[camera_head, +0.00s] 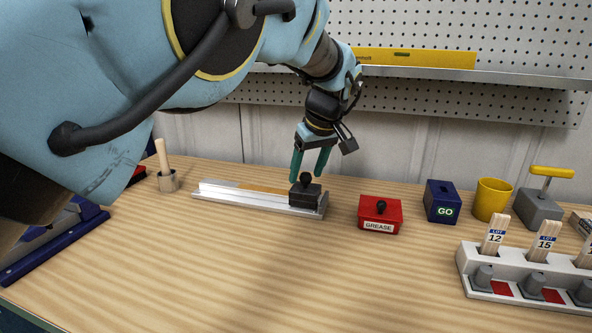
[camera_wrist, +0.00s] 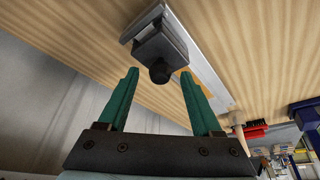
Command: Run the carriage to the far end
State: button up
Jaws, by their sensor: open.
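The carriage (camera_head: 305,194) is a dark block with a round black knob on top. It sits at the right end of a silver rail (camera_head: 225,195) on the wooden bench. My gripper (camera_head: 310,177) has green fingers and is above the carriage, pointing down, with the knob low near the fingertips. In the wrist view my gripper (camera_wrist: 158,85) is open, and the carriage (camera_wrist: 158,50) with its knob shows beyond and between the fingertips. I cannot tell whether either finger touches the knob.
Right of the rail are a red GREASE box (camera_head: 380,214), a blue GO box (camera_head: 442,202), a yellow cup (camera_head: 491,199) and a grey block with a yellow handle (camera_head: 538,209). A white rack (camera_head: 480,261) holds lot sticks.

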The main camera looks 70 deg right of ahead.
jog(key=b+v, duration=0.1)
jog(key=v, duration=0.9)
jog(key=shift+r, duration=0.4)
jog(key=shift+s+a, duration=0.1)
jog(key=shift+s, duration=0.1)
